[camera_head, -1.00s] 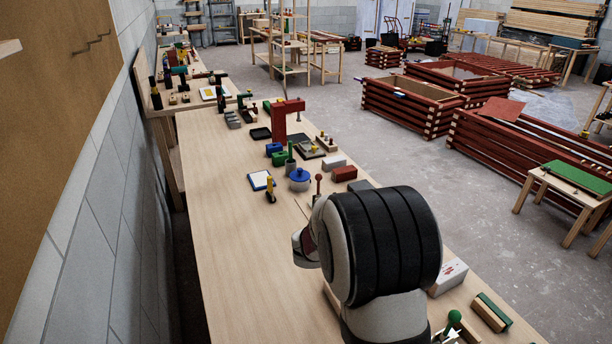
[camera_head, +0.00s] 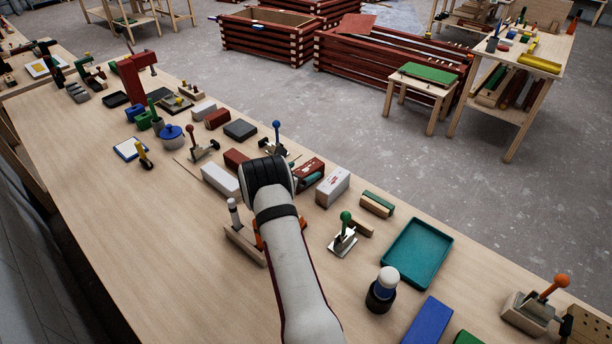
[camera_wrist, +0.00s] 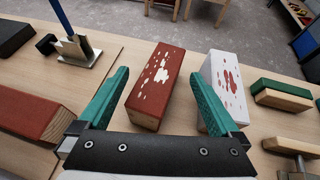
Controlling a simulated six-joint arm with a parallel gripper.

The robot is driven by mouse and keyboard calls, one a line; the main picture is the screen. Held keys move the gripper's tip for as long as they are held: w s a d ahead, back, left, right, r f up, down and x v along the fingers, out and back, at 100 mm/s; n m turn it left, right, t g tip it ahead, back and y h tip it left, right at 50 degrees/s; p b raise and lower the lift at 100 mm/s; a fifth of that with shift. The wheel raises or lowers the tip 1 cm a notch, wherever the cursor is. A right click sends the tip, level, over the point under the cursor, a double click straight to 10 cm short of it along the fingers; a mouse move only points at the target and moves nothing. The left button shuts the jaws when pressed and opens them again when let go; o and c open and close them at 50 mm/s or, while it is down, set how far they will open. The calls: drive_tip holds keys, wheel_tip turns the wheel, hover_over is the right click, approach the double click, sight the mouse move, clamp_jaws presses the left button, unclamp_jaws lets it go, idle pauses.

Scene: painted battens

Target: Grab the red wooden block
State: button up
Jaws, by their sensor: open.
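A red wooden block with white paint patches (camera_wrist: 157,80) lies in the wrist view between and beyond the teal fingers of my gripper (camera_wrist: 160,72). My gripper is open, with nothing visibly held. The same block (camera_head: 309,167) shows in the head view just past my wrist, partly hidden. A plain red block (camera_wrist: 35,112) is at the left of the wrist view, and it also shows in the head view (camera_head: 236,158). Another red block (camera_head: 217,118) lies farther back.
A white block with red patches (camera_wrist: 226,85) stands close right of the patched red block, near my right finger. A blue-handled clamp (camera_wrist: 75,48) is at the left. A green-topped block (camera_wrist: 282,93) lies farther right. A teal tray (camera_head: 417,255) holds nothing.

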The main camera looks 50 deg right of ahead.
drive_tip(key=shift+d+f, duration=0.15)
drive_tip(key=shift+d, duration=0.2)
clamp_jaws()
idle(0.3)
